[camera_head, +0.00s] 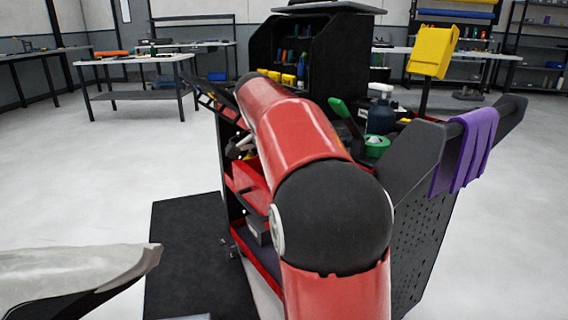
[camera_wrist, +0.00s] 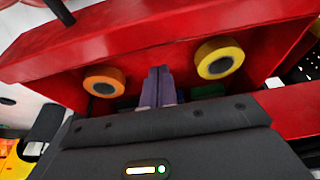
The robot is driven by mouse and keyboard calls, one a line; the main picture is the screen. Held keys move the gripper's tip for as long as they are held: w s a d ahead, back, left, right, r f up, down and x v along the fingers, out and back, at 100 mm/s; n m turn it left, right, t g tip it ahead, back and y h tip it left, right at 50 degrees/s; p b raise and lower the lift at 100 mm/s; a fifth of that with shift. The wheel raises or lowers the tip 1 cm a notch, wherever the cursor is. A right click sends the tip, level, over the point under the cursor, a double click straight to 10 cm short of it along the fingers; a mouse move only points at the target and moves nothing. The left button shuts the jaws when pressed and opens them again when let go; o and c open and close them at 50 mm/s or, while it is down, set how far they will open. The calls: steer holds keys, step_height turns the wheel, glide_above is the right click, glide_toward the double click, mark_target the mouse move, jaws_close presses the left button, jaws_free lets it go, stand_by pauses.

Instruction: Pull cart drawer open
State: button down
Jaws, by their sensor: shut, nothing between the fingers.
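The cart (camera_head: 425,215) stands in front of me in the head view, with black perforated sides and red shelves or drawers. A red drawer or tray part (camera_head: 250,182) shows left of my red arm, which hides much of the cart. In the wrist view a red drawer-like part (camera_wrist: 180,40) spans the top. My gripper (camera_wrist: 158,85) is shut and empty, its fingers close together and pointing towards this red part. I cannot tell whether they touch it. An orange roll (camera_wrist: 104,82) and a yellow roll (camera_wrist: 218,60) lie on either side of the fingers.
A purple cloth (camera_head: 466,150) hangs on the cart's handle. A dark bottle (camera_head: 381,117), a green roll (camera_head: 375,146) and a yellow bin (camera_head: 432,52) are at its top. A dark mat (camera_head: 195,255) lies left of the cart. Floor around is mostly clear; workbenches (camera_head: 135,60) stand behind.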

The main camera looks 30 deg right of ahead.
steer(key=shift+s+a+r, duration=0.15)
steer(key=shift+a, duration=1.4)
steer(key=a, duration=0.8)
steer(key=shift+s+a, duration=0.25)
